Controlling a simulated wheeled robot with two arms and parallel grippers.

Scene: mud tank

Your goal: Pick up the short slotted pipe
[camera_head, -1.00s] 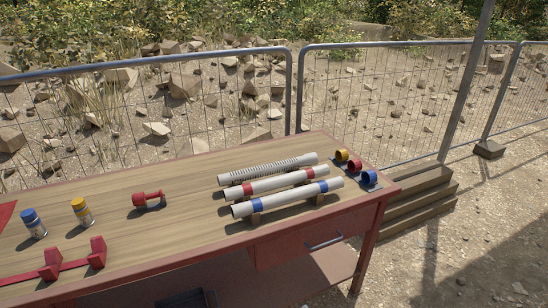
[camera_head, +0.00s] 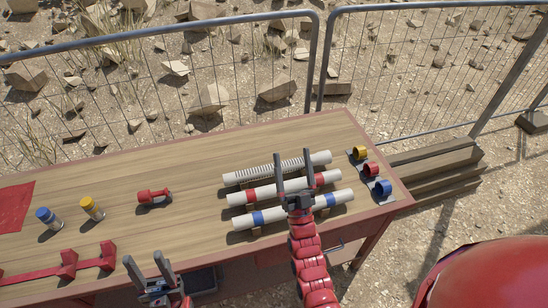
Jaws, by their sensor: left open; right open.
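The slotted pipe (camera_head: 248,174) is white with rows of slots and lies at the back of three pipes on the table. In front of it lie a white pipe with red bands (camera_head: 262,194) and a white pipe with blue bands (camera_head: 275,215). My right gripper (camera_head: 293,156) is open and reaches over the pipes from the front. Its fingertips overlap the slotted pipe in the picture; I cannot tell its height above it. It hides parts of the pipes. My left gripper (camera_head: 142,257) is open and empty at the table's front edge.
Yellow, red and blue rings (camera_head: 370,169) stand right of the pipes. Red brackets (camera_head: 68,264) line the front left. A fence (camera_head: 312,70) stands behind.

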